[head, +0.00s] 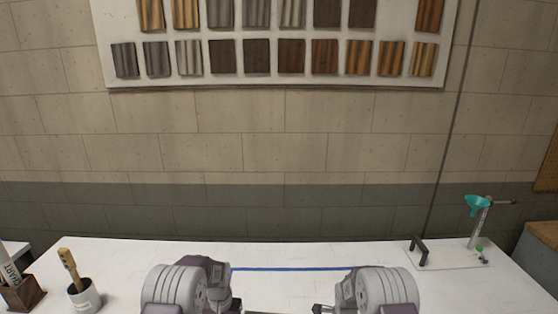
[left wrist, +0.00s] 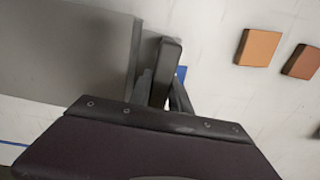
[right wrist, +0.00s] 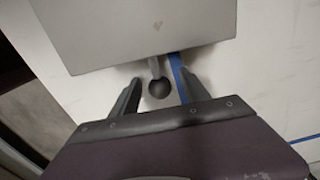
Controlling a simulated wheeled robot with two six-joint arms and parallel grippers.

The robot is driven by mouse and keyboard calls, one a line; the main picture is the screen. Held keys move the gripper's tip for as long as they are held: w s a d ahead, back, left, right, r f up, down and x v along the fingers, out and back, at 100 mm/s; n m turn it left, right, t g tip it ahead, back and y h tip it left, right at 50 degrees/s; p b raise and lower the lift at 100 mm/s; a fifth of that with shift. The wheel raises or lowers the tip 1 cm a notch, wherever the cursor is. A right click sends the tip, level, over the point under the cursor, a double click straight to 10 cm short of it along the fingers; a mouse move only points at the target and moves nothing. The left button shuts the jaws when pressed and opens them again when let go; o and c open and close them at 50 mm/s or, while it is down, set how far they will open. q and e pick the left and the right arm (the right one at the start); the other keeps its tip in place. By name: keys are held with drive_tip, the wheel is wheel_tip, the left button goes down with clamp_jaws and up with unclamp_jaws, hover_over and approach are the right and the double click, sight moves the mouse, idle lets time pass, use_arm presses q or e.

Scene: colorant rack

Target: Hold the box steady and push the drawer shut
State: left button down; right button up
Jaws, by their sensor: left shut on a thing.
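The grey box (left wrist: 75,50) fills the upper left of the left wrist view. How far the drawer is out cannot be seen. In the head view the box is almost wholly out of frame.
A blue line (head: 290,269) crosses the white table (head: 290,254). Orange and brown tiles (left wrist: 258,47) lie right of the box in the left wrist view. A brush cup (head: 85,297) stands far left; a stand with a teal funnel (head: 477,205) stands far right.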

wheel_tip(320, 180, up, 12)
idle(0.5)
use_arm(q)
drive_tip(key=c, duration=1.1)
unclamp_jaws()
